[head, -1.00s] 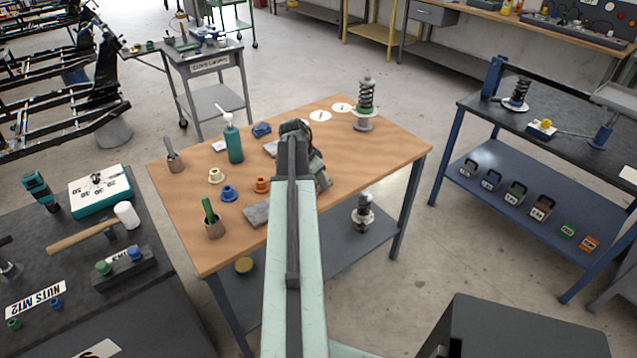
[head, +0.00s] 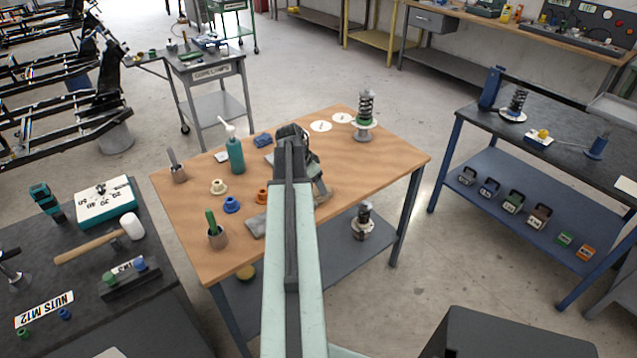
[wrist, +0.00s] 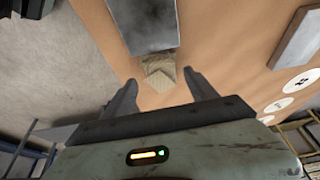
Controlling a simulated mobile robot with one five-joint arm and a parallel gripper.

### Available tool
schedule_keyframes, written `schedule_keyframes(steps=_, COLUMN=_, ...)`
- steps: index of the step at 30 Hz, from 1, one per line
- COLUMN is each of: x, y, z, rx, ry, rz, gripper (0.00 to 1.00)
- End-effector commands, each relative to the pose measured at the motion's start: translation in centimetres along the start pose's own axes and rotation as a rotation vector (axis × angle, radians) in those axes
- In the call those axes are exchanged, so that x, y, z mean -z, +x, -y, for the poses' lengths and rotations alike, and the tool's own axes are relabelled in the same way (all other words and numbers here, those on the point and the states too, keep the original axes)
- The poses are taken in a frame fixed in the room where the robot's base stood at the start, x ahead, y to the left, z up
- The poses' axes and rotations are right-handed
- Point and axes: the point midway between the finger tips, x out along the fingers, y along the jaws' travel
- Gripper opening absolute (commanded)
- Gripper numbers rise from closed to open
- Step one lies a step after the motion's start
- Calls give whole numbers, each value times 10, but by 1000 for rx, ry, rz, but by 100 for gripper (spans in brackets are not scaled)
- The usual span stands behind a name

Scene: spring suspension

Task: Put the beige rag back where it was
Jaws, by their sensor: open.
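The beige rag (wrist: 160,74) lies on the wooden table in the wrist view, beside the end of a grey metal plate (wrist: 145,28). My gripper (wrist: 163,92) is open, its two fingers spread, with the rag just past and between the fingertips. I cannot tell whether the fingers touch it. In the head view my arm reaches over the middle of the table (head: 365,165) and hides much of the gripper. A small beige patch (head: 323,193) shows beside the gripper there, probably the rag.
White discs (head: 320,126) lie near the back edge. The right front of the table is clear.

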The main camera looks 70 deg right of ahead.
Motion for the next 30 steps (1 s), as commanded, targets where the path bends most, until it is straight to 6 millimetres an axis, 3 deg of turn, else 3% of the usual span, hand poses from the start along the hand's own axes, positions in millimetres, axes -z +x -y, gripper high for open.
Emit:
schedule_keyframes(steps=1, x=4, y=-24, z=0, rx=0, ry=-2, rz=0, gripper=66)
schedule_keyframes(steps=3, x=4, y=-42, z=-1, rx=0, ry=-3, rz=0, gripper=66)
schedule_keyframes(steps=9, x=3, y=-78, z=-1, rx=0, ry=-1, rz=0, gripper=66)
schedule_keyframes(steps=30, x=0, y=-80, z=0, rx=0, ry=0, rz=0, gripper=66)
